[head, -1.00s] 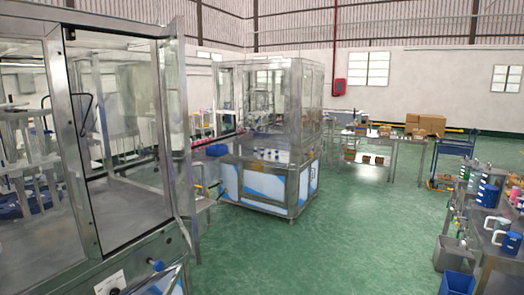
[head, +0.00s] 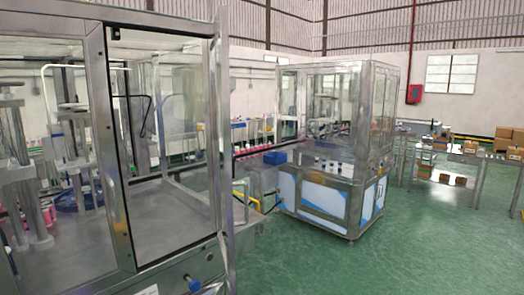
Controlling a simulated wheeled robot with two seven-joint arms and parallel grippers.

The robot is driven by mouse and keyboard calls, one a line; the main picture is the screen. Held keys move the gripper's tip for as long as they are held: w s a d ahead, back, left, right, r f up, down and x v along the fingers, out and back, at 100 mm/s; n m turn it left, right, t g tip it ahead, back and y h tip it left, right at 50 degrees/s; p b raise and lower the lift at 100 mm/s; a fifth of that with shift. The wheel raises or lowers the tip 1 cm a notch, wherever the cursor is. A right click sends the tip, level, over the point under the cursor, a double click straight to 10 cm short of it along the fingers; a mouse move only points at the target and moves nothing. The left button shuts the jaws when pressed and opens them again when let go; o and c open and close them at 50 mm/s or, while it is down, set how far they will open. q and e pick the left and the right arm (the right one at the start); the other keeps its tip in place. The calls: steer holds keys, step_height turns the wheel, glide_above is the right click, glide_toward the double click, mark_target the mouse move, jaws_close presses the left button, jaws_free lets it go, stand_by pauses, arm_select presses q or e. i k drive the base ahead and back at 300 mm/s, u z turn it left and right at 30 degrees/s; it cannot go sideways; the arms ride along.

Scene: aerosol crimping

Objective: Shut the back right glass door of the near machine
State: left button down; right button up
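The near machine (head: 98,150) fills the left of the head view, a metal-framed cabinet with glass panels. Its large glass panel (head: 178,115) facing me sits in a dark-edged frame. At the machine's right corner, a narrow glass panel in a metal frame (head: 225,130) shows almost edge-on. I cannot tell from this angle whether it is a door standing ajar or a fixed side. Further metal uprights show through the glass, and I cannot pick out the back right door's edge for certain. Neither of my grippers is in view.
A second glass-topped machine (head: 330,150) stands beyond, joined by a conveyor section (head: 255,158) near the first machine's right side. A metal table with boxes (head: 445,155) stands at the far right. Green floor (head: 430,245) is clear at the front right.

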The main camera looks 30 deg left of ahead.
mark_target(218, 41)
steer(key=u, duration=0.45)
steer(key=i, duration=1.5)
steer(key=u, duration=1.45)
steer(key=i, duration=0.35)
steer(key=z, duration=0.25)
steer(key=k, duration=0.65)
steer(key=u, duration=0.3)
